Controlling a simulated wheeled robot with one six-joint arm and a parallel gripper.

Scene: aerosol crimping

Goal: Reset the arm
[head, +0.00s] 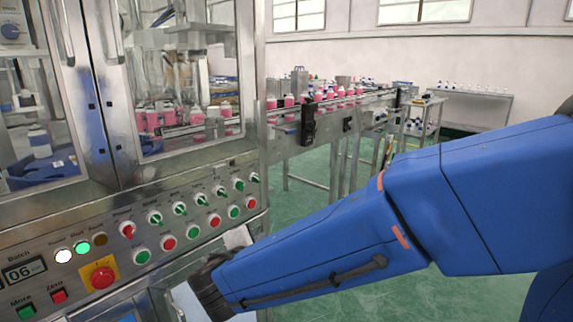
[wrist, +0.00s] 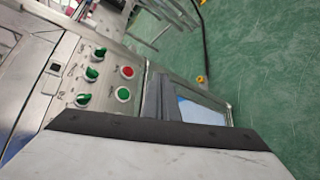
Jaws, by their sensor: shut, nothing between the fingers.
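My arm (head: 320,250) reaches in from the right in the head view, its dark wrist low in front of the machine's control panel. My gripper (wrist: 162,97) shows in the wrist view as grey finger parts beyond its pale body and dark edge. It is shut and empty. It points toward the machine's front near the panel's right end. Whether it touches anything I cannot tell. In the head view my arm and wrist hide most of it.
The control panel (head: 190,215) has several knobs and buttons, including a red emergency stop (head: 102,278). A lit display (wrist: 198,108) sits beside my gripper. A conveyor (head: 340,105) carries pink bottles behind. Green floor (head: 310,215) is clear to the right of the machine.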

